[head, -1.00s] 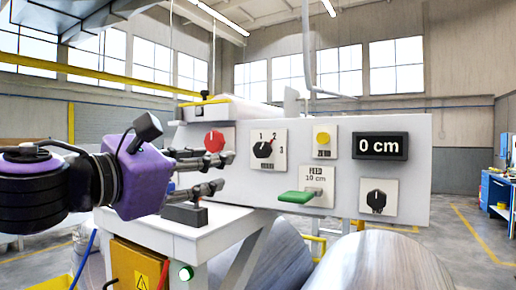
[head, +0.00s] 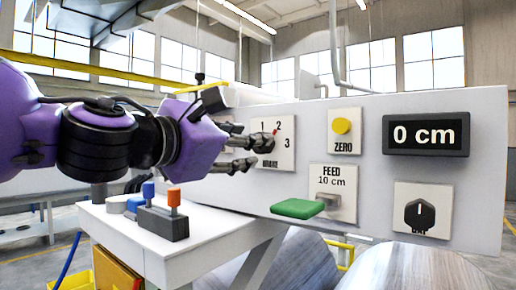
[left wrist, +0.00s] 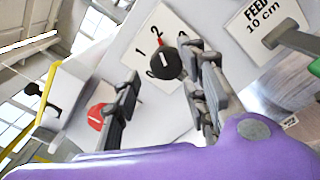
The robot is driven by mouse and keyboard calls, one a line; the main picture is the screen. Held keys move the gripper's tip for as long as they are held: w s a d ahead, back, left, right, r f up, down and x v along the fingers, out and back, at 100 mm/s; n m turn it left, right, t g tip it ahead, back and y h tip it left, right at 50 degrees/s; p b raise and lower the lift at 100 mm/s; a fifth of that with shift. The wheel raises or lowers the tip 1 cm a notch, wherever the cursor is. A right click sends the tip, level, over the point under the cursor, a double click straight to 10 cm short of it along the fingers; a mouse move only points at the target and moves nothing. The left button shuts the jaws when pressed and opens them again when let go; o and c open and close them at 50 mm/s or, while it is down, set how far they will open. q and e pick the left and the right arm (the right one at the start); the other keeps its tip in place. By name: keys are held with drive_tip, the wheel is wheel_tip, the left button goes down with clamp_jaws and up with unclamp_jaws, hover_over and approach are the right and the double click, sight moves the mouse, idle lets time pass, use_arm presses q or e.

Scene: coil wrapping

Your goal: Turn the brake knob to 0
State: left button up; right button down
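The brake panel (head: 284,158) carries the marks 1, 2 and 3 in the head view. Its black brake knob (left wrist: 166,62) shows in the left wrist view, with its red pointer beside the 2. In the head view the knob is largely hidden behind a finger, and only its red tip shows under the 2. My left gripper (head: 250,152) is open in front of the panel. In the left wrist view the knob lies beyond the open fingers (left wrist: 165,92), closer to the right finger. I cannot tell whether that finger touches it. My right gripper is not in view.
A red knob (left wrist: 98,117) sits beside the left finger. The yellow ZERO button (head: 342,126), green FEED lever (head: 297,208), display reading 0 cm (head: 426,135) and black lower-right knob (head: 420,214) are to the right. A block with blue and orange pieces (head: 163,222) stands on the white table below.

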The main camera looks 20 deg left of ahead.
use_arm(q)
drive_tip(key=b+x, duration=0.1)
drive_tip(key=x, duration=0.3)
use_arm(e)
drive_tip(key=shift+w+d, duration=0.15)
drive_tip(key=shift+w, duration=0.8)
use_arm(q)
drive_tip(key=shift+r, duration=0.1)
drive_tip(key=c, duration=1)
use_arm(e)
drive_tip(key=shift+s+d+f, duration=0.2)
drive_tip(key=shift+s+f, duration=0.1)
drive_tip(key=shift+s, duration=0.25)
